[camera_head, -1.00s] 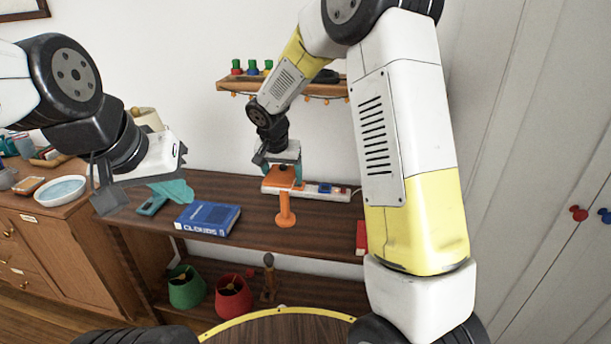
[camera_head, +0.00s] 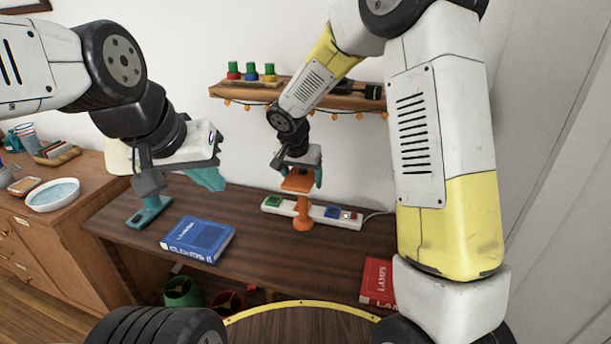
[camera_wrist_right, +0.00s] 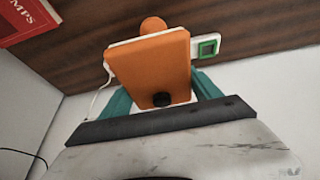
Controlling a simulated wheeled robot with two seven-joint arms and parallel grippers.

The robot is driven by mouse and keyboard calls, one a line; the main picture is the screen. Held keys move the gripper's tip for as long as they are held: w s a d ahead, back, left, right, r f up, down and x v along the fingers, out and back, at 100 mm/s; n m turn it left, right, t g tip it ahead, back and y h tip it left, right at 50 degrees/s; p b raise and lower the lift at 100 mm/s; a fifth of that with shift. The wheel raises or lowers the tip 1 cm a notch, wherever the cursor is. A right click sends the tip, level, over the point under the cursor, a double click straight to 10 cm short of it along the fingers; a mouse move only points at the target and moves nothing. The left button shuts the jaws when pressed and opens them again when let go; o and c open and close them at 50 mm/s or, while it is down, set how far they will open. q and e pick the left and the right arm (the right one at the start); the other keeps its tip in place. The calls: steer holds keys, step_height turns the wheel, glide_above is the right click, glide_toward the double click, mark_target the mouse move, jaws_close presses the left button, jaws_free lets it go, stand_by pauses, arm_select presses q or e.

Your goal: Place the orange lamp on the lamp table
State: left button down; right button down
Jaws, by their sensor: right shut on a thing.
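The orange lamp (camera_head: 302,205) is upright over the brown wooden table (camera_head: 290,258), in front of the white power strip. Its flat rectangular top is between the teal fingers of my right gripper (camera_head: 297,183), which is shut on it. In the right wrist view the orange top (camera_wrist_right: 150,68) fills the middle, with a black knob near its edge. I cannot tell whether its round foot touches the table. My left gripper (camera_head: 205,178) is above the table's left part; its finger gap is not clear. Which surface is the lamp table is not marked.
A blue book (camera_head: 198,238) and a teal object (camera_head: 148,212) lie on the table's left. A red book (camera_head: 378,281) is at the right. The power strip (camera_head: 338,216) runs along the back. A wall shelf (camera_head: 240,91) is above. Green and red shades (camera_head: 183,292) sit below.

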mark_target(301, 205)
steer(key=shift+w+f, duration=0.1)
steer(key=shift+f, duration=1.65)
steer(key=shift+f, duration=0.15)
steer(key=shift+c, duration=0.7)
jaws_free()
